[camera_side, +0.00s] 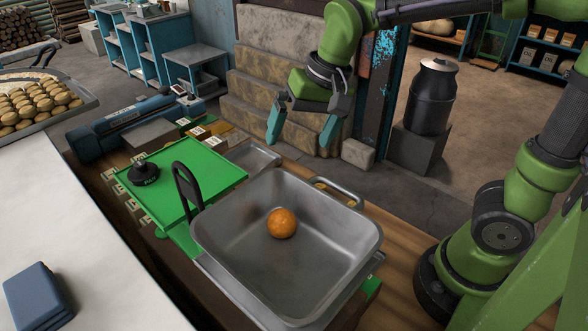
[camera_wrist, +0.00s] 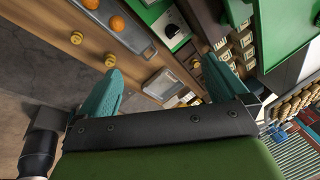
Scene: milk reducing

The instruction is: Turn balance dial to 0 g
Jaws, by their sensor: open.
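The balance shows in the side view with a green platform (camera_side: 196,178) and a metal pan (camera_side: 235,262). An orange fruit (camera_side: 282,223) lies in the pan, and a black knobbed weight (camera_side: 143,173) stands on the green platform. In the wrist view, a green housing (camera_wrist: 154,11) carries a pale face with a dark rounded part (camera_wrist: 177,41); I cannot tell whether this is the balance dial, and no reading is legible. My gripper (camera_side: 303,128) is open and empty, held above and behind the pan, apart from the balance. Its fingers also show in the wrist view (camera_wrist: 160,66).
A grey-blue cylindrical device (camera_side: 125,118) stands beyond the platform. A white table (camera_side: 75,205) is at left; a dark can (camera_side: 432,95) stands at the back right.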

